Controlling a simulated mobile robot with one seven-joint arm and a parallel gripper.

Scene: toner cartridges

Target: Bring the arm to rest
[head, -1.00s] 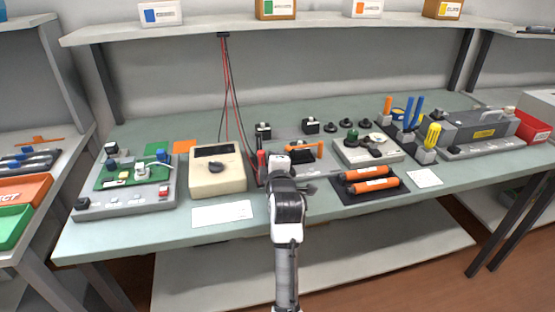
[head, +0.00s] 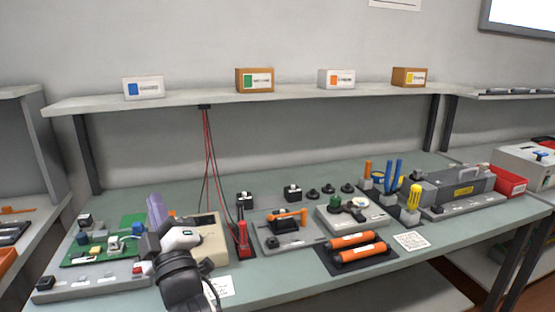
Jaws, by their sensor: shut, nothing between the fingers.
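My arm comes up from the bottom edge at the left in the head view. My gripper (head: 150,243) is over the left part of the bench, in front of the beige meter (head: 213,240) and beside the grey base with the green circuit board (head: 92,250). It is shut and empty; the fingertips are hard to make out. A pale purple upright shape (head: 157,212) shows just behind the gripper. I cannot tell whether it belongs to the gripper. My arm hides much of the meter.
Two orange cylinders (head: 352,240) lie on a black mat. An orange-handled tool (head: 289,216) rests on a grey stand. Upright tools (head: 393,176) and a grey machine (head: 460,189) stand right. Boxes (head: 254,80) line the shelf (head: 290,92) above.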

